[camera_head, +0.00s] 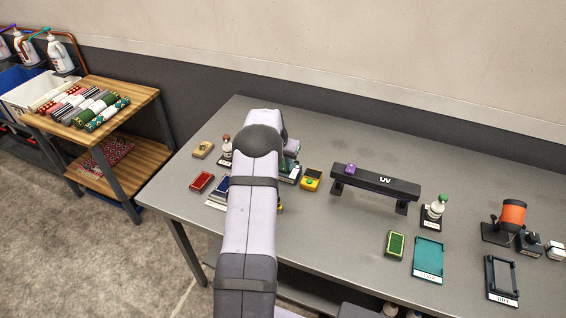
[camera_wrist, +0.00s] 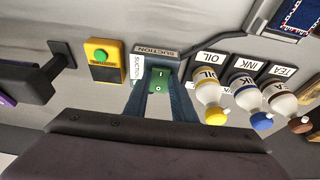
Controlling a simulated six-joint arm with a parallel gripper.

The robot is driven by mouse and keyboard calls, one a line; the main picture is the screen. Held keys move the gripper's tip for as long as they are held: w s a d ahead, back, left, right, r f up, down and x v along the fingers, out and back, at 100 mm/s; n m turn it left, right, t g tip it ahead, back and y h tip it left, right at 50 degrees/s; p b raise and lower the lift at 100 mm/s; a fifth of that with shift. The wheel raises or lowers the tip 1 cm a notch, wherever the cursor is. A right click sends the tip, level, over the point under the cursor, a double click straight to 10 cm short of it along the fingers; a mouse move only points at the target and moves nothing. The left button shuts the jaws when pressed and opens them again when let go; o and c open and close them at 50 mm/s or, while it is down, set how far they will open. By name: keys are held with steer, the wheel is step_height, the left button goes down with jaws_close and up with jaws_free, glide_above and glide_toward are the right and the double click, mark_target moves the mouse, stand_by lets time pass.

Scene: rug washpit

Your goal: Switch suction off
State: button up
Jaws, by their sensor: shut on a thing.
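The suction switch (camera_wrist: 160,76) is a green rocker with white I and O marks, in the middle of the wrist view. A grey plate (camera_wrist: 157,52) reading SUCTION is beside it, and a small white label (camera_wrist: 137,68) stands at its left. My gripper (camera_wrist: 158,88) has its two dark blue fingers on either side of the switch, closed on it. Which way the rocker is tipped I cannot tell. In the head view my own arm hides most of the switch and the fingers.
A yellow box with a green button (camera_wrist: 104,58) stands close left. Bottles labelled OIL (camera_wrist: 208,88), INK (camera_wrist: 247,95) and TEA (camera_wrist: 283,102) stand close right. A UV bench (camera_head: 376,181) stands on the grey table (camera_head: 330,235); the table is bare in front of it.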

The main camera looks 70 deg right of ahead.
steer(key=shift+d+y, duration=0.3)
steer(key=shift+y, duration=0.2)
steer(key=shift+r+y, duration=0.15)
steer(key=shift+y, duration=0.25)
steer(key=o, duration=1.1)
steer(key=shift+c, duration=0.2)
step_height(320, 180, up, 7)
steer(key=a+b, duration=0.1)
steer(key=b, duration=0.1)
steer(key=shift+a+r+b, duration=0.15)
steer(key=shift+b, duration=0.15)
